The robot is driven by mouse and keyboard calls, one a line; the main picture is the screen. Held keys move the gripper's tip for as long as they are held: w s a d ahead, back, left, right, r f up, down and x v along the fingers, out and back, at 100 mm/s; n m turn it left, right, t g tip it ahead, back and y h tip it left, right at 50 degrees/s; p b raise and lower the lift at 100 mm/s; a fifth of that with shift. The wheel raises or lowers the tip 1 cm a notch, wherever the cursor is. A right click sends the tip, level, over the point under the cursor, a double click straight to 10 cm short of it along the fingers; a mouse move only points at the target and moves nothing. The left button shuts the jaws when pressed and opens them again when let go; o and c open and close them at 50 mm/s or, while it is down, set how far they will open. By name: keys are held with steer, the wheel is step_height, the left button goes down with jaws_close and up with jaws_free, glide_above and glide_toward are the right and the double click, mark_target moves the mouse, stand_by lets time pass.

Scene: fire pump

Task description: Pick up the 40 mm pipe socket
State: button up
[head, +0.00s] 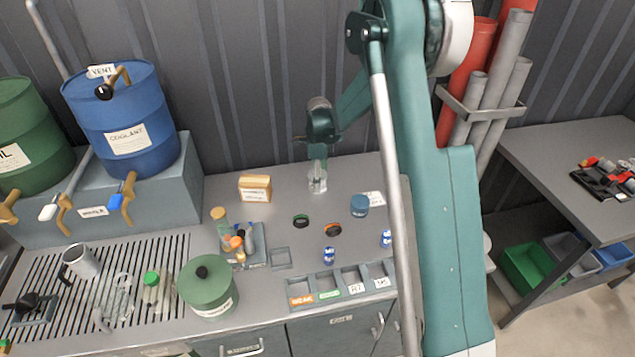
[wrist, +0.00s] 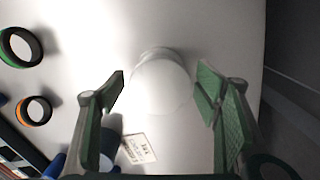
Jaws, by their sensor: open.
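A pale, whitish round piece (wrist: 160,82), which looks like the pipe socket, stands on the grey worktop between my fingers in the wrist view. Bright light washes out its outline and top. My gripper (wrist: 163,88) is open, with one green-padded finger on each side and a gap to the piece on both sides. In the head view my gripper (head: 317,165) points down over the back middle of the worktop. The pale piece (head: 318,186) shows just below it, partly hidden by the fingers.
A green ring (head: 301,221) and an orange ring (head: 333,230) lie in front of my gripper. A blue tub (head: 360,205) and a label card (wrist: 138,148) are close by. A cardboard box (head: 255,188) stands to the left. A divided tray (head: 340,284) lines the front edge.

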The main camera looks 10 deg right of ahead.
steer(key=shift+f, duration=0.9)
steer(key=c, duration=1.2)
steer(key=shift+r, duration=0.15)
steer(key=shift+r, duration=4.9)
